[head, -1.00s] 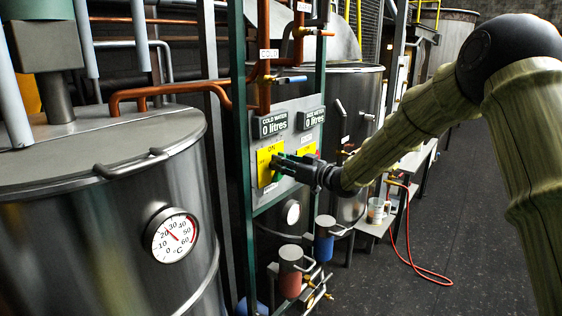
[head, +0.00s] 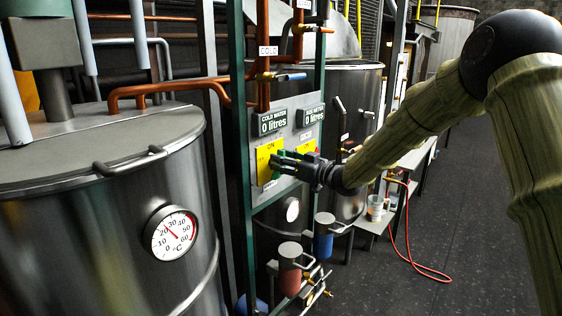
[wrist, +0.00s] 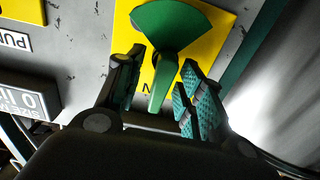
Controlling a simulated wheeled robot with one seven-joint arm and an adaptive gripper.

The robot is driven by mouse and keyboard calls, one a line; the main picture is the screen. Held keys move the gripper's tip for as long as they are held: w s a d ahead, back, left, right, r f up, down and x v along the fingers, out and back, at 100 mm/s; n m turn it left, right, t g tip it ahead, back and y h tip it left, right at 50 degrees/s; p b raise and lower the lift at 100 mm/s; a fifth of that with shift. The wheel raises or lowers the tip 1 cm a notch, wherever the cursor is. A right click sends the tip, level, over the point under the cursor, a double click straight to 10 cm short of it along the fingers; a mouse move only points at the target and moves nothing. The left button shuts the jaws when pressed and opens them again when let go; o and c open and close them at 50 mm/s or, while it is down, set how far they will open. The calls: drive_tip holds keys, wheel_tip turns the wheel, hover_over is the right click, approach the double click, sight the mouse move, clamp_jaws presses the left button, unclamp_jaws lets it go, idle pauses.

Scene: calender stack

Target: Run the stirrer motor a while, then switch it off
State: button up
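A green rotary switch (wrist: 166,45) sits on a yellow plate (wrist: 215,25), which is on a grey control panel. Its narrow handle points to the lettering end of the plate, where an "N" shows in the wrist view. In the head view the yellow plate (head: 264,163) reads "ON" at its top, and my gripper hides most of the switch. My gripper (wrist: 160,80) has its two fingers apart, one on each side of the handle, with small gaps visible. It also shows at the panel in the head view (head: 278,162). The motor itself cannot be identified.
Another yellow plate (head: 306,147) is right beside, partly behind my gripper. Meter displays (head: 272,122) reading "0 litres" are above. A large steel tank (head: 100,210) with a dial stands at left. Blue (head: 323,243) and red filters (head: 289,275) hang below. Open floor lies right.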

drive_tip(key=v, duration=1.1)
drive_tip(key=shift+d, duration=0.2)
drive_tip(key=shift+s, duration=0.1)
idle(6.6)
